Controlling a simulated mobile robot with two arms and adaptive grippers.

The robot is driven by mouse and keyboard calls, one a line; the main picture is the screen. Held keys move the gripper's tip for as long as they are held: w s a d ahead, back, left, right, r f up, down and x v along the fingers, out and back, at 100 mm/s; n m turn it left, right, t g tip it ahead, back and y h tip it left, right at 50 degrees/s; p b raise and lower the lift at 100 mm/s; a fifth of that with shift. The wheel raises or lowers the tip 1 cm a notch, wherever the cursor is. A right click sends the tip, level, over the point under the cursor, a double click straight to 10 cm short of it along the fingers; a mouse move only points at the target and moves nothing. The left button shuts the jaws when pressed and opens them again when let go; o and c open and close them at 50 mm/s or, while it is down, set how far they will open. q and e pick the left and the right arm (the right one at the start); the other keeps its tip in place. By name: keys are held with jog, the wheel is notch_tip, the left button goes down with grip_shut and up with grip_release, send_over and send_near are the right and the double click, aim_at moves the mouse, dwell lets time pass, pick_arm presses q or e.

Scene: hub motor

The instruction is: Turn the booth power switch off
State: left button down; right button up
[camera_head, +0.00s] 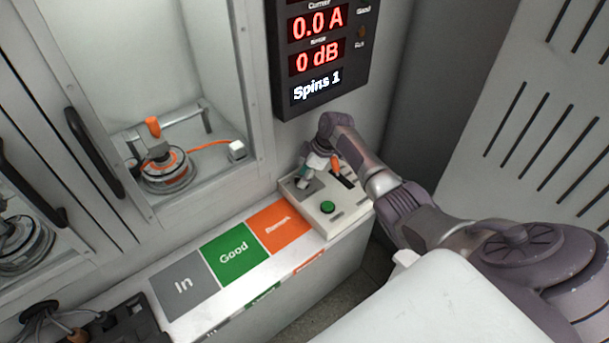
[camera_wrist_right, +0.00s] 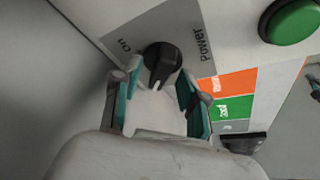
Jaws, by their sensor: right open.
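The power switch is a black rotary knob (camera_wrist_right: 162,60) on a grey plate marked "On" and "Power" in the right wrist view. My right gripper (camera_wrist_right: 157,88) is open, its teal-padded fingers reaching toward either side of the knob's near part. Contact with the knob cannot be told. In the head view my right gripper (camera_head: 308,172) points down over the grey plate at the left of the white control box (camera_head: 345,212). The gripper hides the knob there. My left gripper is not in view.
A green button (camera_head: 327,207) sits close to the gripper on the same box, with a dark slot behind it. A display reading "0.0 A", "0 dB" and "Spins 1" (camera_head: 318,55) hangs above. Grey, green (camera_head: 232,252) and orange fields lie left. A motor (camera_head: 165,168) stands in the booth.

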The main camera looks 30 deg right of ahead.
jog(key=v, duration=1.2)
